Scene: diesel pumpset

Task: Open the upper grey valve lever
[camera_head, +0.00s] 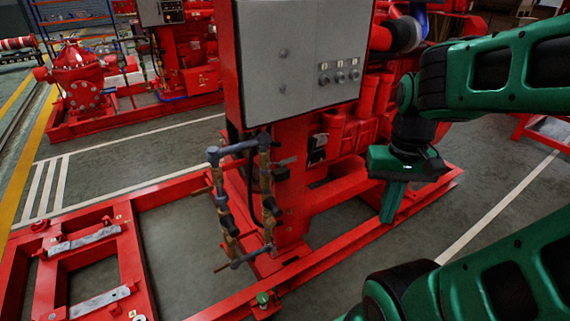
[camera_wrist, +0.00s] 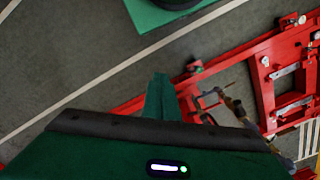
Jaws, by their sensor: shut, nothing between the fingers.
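A pipe loop (camera_head: 228,212) of brass-coloured and grey pieces stands beside a red post below a grey control box. My green gripper (camera_head: 391,203) is to the right of the pipework, pointing down, shut and empty, well apart from the lever. In the wrist view, my gripper's fingers (camera_wrist: 162,98) are together, and the pipework (camera_wrist: 236,106) shows small to their right; the lever cannot be made out there.
The red engine (camera_head: 350,125) stands behind my gripper. A red base frame (camera_head: 190,186) runs along the floor around the pipes. Grey floor is free in front of and right of the frame.

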